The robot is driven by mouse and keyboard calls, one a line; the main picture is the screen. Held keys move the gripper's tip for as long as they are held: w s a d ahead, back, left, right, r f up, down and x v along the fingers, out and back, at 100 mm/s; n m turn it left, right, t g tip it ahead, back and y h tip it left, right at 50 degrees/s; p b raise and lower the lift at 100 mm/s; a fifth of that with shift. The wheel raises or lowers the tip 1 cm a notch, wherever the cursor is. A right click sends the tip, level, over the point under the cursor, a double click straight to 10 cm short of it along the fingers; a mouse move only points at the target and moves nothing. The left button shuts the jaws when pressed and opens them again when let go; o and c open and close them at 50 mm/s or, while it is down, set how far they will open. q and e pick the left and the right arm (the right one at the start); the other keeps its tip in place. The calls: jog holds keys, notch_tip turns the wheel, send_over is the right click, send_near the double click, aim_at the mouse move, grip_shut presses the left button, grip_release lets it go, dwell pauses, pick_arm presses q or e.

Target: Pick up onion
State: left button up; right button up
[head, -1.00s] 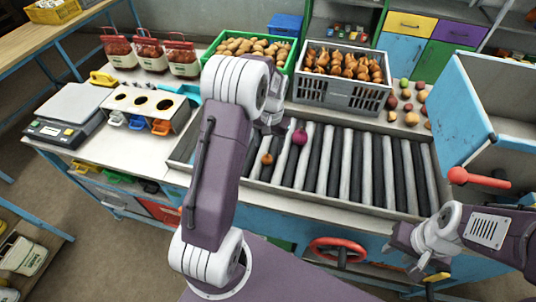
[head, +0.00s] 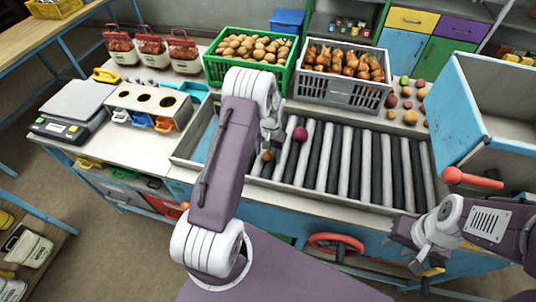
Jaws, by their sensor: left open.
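Two small round things lie on the roller conveyor (head: 373,165). One is an orange-brown onion-like thing (head: 267,155), the other a purple-red one (head: 299,134) that looks like a red onion. I cannot tell for certain which is the onion meant. My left gripper (head: 269,144) points down right above the orange-brown thing, with its fingers near or around its top. It is open, and the arm partly hides it. The purple-red thing is just to its right, apart from it. My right gripper (head: 415,258) hangs at the conveyor's front right; its fingers are unclear.
A green crate of potatoes (head: 212,72) and a grey crate (head: 340,94) of orange-brown produce stand behind the conveyor. Loose produce lies on the right counter. A blue bin (head: 457,115) stands at the right. A scale (head: 75,112) is at the left. Most rollers are bare.

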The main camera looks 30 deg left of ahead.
aim_at(270, 152)
pick_arm(q)
grip_shut()
jog(key=r, duration=0.1)
jog(key=r+b, duration=0.1)
jog(key=r, duration=0.2)
jog(key=shift+w+d+r, duration=0.15)
jog(key=shift+w+d, duration=0.1)
jog(key=shift+w, duration=0.05)
jog(key=w+d+r+b, duration=0.1)
jog(key=w+d+r, duration=0.6)
jog(key=shift+w+d+b, duration=0.3)
jog(key=shift+w, duration=0.05)
